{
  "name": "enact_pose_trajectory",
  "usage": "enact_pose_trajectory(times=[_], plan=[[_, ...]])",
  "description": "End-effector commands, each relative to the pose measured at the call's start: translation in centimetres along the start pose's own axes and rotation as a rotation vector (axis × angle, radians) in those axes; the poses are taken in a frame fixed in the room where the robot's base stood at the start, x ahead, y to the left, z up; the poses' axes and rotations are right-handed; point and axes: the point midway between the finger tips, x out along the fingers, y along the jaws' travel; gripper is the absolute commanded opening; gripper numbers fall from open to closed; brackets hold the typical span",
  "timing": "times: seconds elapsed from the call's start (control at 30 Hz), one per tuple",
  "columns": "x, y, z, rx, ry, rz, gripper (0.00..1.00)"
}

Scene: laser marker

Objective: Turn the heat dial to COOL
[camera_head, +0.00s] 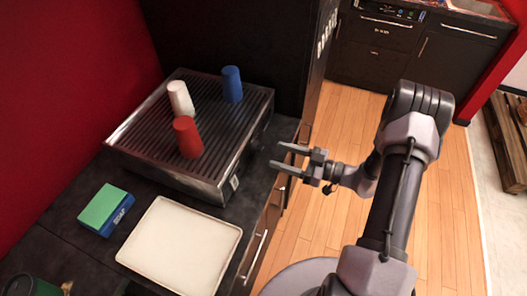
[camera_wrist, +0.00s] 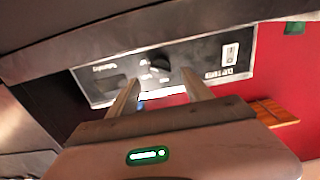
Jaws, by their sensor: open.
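The dark round heat dial (camera_wrist: 154,67) sits on the metal front panel (camera_wrist: 98,82) of the ribbed grill in the wrist view. Its setting and the lettering around it are too small to read. In the head view, the grill (camera_head: 125,135) stands on the counter, its panel facing right toward my gripper (camera_head: 287,159). My gripper is open and empty, with its fingers pointing left at the panel and a small gap showing. In the wrist view, the open gripper (camera_wrist: 161,84) has its fingertips at either side just below the dial; contact is not visible.
A white switch (camera_wrist: 230,54) is on the same panel. Red, white and blue cups (camera_head: 187,138) stand on the grill. A cream tray (camera_head: 180,245) and a green and blue sponge box (camera_head: 105,210) lie in front. The floor to the right is open.

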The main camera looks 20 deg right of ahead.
Motion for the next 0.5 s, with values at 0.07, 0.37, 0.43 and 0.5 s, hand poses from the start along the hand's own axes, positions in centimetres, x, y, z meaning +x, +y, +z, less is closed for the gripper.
enact_pose_trajectory(times=[0.07,0.37,0.43,0.5], plan=[[2.1,-0.1,0.2,-0.001,-0.001,-0.006,0.58],[6.0,0.0,0.0,-0.001,0.000,-0.001,0.58],[6.2,-0.1,0.0,-0.001,0.000,-0.001,0.58],[6.2,-0.1,0.0,-0.001,0.000,-0.001,0.58]])
